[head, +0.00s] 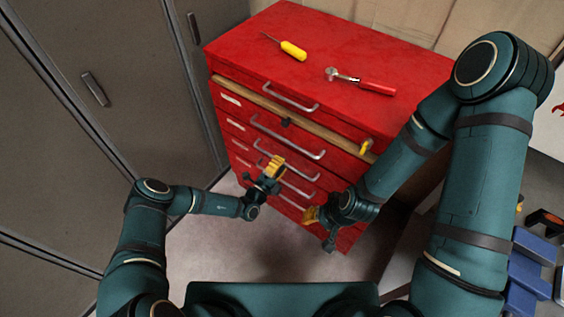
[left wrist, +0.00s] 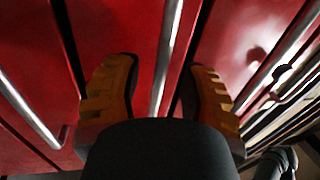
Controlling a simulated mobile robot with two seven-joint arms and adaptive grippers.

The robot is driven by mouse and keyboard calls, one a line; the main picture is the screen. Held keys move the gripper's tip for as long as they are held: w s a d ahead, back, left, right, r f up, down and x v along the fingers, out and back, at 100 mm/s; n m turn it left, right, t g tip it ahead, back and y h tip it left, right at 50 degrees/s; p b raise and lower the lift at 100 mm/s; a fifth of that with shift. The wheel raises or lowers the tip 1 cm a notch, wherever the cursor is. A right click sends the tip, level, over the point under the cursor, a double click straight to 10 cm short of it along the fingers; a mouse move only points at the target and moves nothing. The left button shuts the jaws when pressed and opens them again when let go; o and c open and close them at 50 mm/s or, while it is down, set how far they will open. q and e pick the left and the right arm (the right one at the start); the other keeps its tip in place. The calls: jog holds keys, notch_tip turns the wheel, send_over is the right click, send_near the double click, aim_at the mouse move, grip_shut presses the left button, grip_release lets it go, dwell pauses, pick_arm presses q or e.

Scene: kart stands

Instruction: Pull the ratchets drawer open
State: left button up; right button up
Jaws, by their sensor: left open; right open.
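The red tool cabinet (head: 240,125) has a stack of drawers with metal bar handles; their labels are too small to read. My left gripper (head: 273,170) is open in front of the middle drawers. In the left wrist view, its fingers (left wrist: 160,92) stand on either side of a metal handle (left wrist: 168,55), apart from it. Which drawer holds ratchets cannot be told. My right gripper (head: 311,215) is open, lower and to the right, near the lower drawers.
A yellow screwdriver (head: 290,49) and a red-handled ratchet (head: 362,82) lie on the cabinet top. Grey lockers (head: 85,130) stand at left. Blue bins (head: 530,265) are at lower right. Floor (head: 215,235) before the cabinet is clear.

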pick_arm(q)
jog(key=shift+w+d+r, duration=0.1)
jog(key=shift+w+d, duration=0.2)
jog(key=shift+w, duration=0.05)
grip_shut()
